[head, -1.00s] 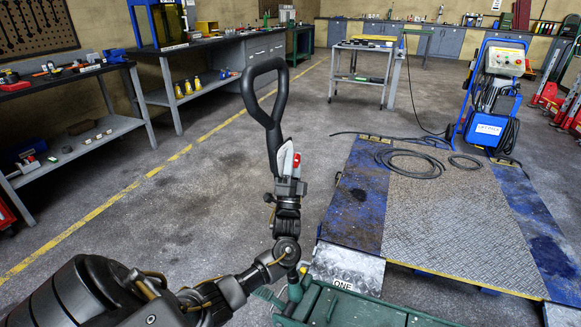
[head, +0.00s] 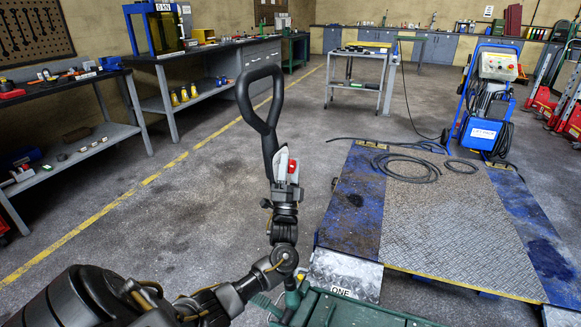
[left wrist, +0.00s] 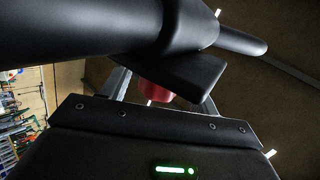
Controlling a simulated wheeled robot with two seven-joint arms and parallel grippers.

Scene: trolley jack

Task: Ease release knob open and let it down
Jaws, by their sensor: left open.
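The jack's black loop handle (head: 262,108) stands upright in the middle of the head view. The jack's green body (head: 345,311) shows at the bottom edge. A red knob (head: 293,168) sits low on the handle's shaft. My left gripper (head: 283,161) is at this spot, with its arm coming in from the lower left. In the left wrist view, the red knob (left wrist: 156,91) lies between the spread grey fingers of my left gripper (left wrist: 161,94). The black handle (left wrist: 90,28) crosses above and partly hides the knob and fingertips. I cannot tell whether a finger touches the knob. My right gripper is out of view.
A blue and steel ramp platform (head: 450,225) lies to the right of the handle. A black hose (head: 405,166) is coiled on it, and a blue wheeled machine (head: 485,130) stands behind. Workbenches (head: 75,78) line the left wall. The floor left of the handle is clear.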

